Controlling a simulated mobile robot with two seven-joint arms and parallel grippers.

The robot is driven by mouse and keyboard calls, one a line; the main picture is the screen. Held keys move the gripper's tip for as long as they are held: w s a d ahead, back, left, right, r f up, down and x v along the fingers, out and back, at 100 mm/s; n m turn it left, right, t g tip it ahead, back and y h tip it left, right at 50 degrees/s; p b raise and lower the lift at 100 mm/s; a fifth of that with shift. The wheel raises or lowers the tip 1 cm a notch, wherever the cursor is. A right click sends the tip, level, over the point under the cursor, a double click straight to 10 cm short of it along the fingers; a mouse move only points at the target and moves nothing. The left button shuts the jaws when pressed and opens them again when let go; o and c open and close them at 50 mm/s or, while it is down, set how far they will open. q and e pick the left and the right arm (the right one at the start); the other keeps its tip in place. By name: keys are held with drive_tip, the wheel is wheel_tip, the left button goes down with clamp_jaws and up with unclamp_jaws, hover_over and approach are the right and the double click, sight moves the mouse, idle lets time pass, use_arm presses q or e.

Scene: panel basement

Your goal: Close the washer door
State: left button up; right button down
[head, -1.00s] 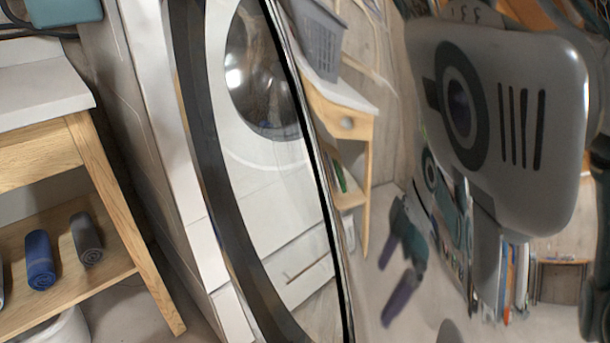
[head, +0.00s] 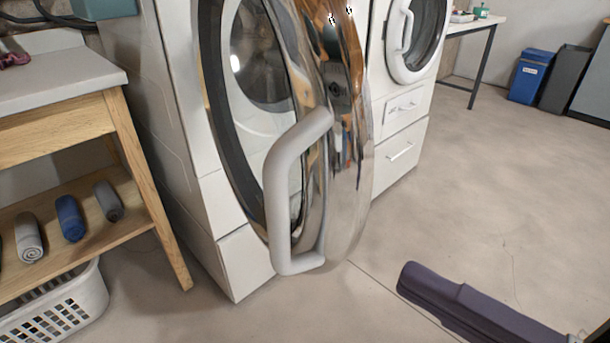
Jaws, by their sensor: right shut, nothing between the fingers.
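The washer door (head: 345,205) stands open, swung out from the white washer (head: 215,190). Its outer face is shiny and mirror-like, with a pale grey loop handle (head: 280,205) facing me. The washer's round opening shows behind the door's dark ring. My right gripper (head: 413,280), with dark purple fingers, comes in at the lower right. It is shut and empty, to the right of the door and handle and apart from them. My left gripper is out of view.
A wooden table (head: 140,165) with rolled towels (head: 70,217) on its shelf stands at the left, above a white basket (head: 75,305). A second washer (head: 400,110) with its door shut stands behind. Blue (head: 528,78) and grey bins stand far right. The floor at right is clear.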

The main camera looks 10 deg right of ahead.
sight(327, 225)
drive_tip(key=x, duration=1)
drive_tip(key=shift+w+d+r, duration=0.1)
drive_tip(key=shift+d, duration=0.15)
